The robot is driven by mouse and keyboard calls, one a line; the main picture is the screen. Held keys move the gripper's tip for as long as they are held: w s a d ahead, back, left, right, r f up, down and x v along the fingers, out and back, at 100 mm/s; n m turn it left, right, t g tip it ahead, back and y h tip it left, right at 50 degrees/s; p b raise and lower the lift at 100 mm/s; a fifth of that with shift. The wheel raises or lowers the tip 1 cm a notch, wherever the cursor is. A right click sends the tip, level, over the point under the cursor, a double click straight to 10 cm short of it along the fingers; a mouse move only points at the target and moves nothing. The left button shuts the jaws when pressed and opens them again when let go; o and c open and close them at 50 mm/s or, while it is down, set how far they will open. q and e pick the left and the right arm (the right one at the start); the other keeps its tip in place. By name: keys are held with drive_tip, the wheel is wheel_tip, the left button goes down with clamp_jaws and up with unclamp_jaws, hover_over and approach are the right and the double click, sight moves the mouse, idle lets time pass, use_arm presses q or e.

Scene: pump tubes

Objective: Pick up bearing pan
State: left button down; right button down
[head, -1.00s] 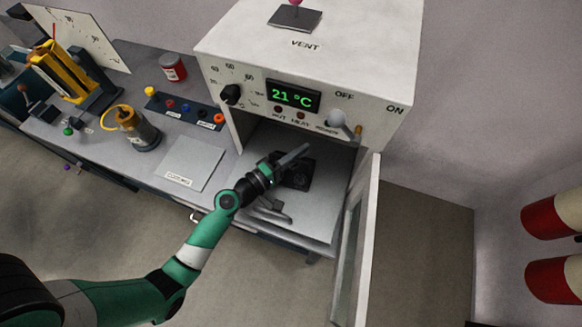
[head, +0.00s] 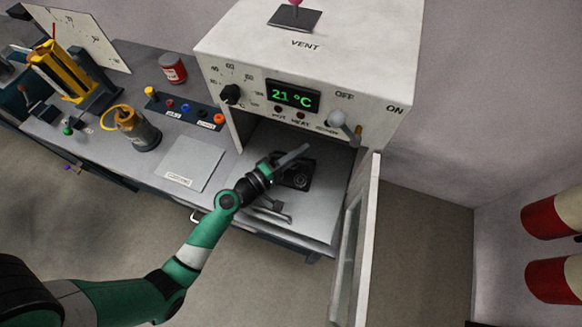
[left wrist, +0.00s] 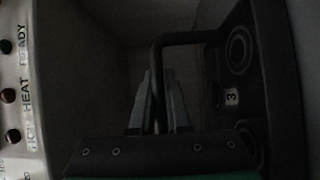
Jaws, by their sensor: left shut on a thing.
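The bearing pan (head: 298,180) is a dark, box-like pan inside the open oven. In the left wrist view the pan (left wrist: 285,85) shows round rings, a label "3" and a bar handle (left wrist: 185,38). My left gripper (head: 300,151) reaches into the oven from the front left. In the left wrist view its fingers (left wrist: 158,88) are shut on the pan's handle, one on each side of the bar. The arm and fingers hide part of the pan. I cannot tell whether the pan touches the oven floor. My right gripper is not in view.
The oven (head: 310,60) reads 21 °C, and its walls and top are close around my gripper. Its door (head: 358,235) stands open on the right. A grey plate (head: 190,163) and a pump-like device (head: 137,130) are on the bench to the left.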

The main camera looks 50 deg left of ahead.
use_arm(q)
drive_tip(key=shift+r, duration=0.2)
idle(0.5)
drive_tip(key=shift+r+p, duration=0.3)
drive_tip(key=shift+p, duration=0.1)
drive_tip(key=s+d+r+p, duration=0.7)
drive_tip(key=d+r+p, duration=0.4)
drive_tip(key=p, duration=0.6)
drive_tip(key=shift+s+d+r, duration=0.3)
drive_tip(key=shift+d+r, duration=0.1)
drive_tip(key=shift+r, duration=0.15)
